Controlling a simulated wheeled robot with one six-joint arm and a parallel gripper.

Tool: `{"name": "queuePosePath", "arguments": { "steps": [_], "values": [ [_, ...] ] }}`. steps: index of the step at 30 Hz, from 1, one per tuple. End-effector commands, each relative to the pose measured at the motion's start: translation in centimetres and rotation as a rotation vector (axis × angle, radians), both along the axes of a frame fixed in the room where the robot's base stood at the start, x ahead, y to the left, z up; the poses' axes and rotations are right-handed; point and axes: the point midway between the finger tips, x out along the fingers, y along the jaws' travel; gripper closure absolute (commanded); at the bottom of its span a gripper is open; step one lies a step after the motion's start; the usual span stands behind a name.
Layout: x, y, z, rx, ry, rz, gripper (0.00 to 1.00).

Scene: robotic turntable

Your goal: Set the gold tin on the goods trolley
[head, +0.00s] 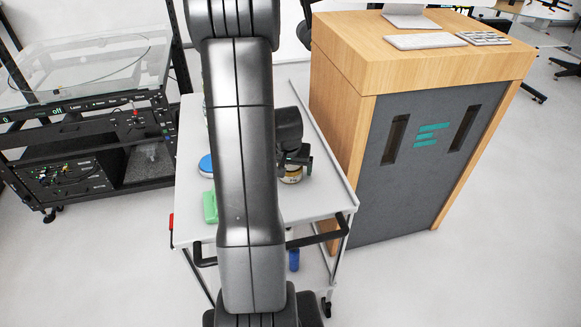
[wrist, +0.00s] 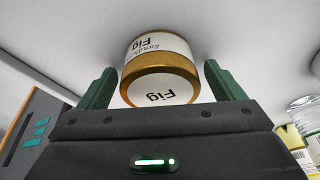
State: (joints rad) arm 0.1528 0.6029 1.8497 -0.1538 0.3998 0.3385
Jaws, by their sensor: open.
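The gold tin (wrist: 158,60) has a gold rim and a white label reading "Fig". In the wrist view it stands on the pale trolley top, between the two green fingers of my gripper (wrist: 158,85). The gripper is open, with a gap showing on each side of the tin. In the head view the tin (head: 292,175) is partly hidden by my gripper (head: 296,162), on the right side of the goods trolley (head: 305,207). My arm hides the middle of the trolley top.
A blue-lidded item (head: 206,165) and a green item (head: 210,207) are left of my arm on the trolley. A clear bottle (wrist: 303,115) stands at the right in the wrist view. A wooden desk (head: 420,60) adjoins the trolley's right side. A turntable rig (head: 85,75) stands left.

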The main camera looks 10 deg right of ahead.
Motion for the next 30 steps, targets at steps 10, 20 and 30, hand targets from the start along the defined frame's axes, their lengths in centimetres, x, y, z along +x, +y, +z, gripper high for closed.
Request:
{"name": "queuePosePath", "arguments": {
  "steps": [10, 20, 30],
  "values": [
    [-0.8, 0.3, 3.3, -0.001, -0.005, -0.001, 0.12],
    [-2.4, 0.9, 8.8, -0.001, -0.005, 0.0, 0.12],
    [-3.3, 1.2, 11.6, 0.0, -0.001, 0.0, 0.12]
  ]
}}
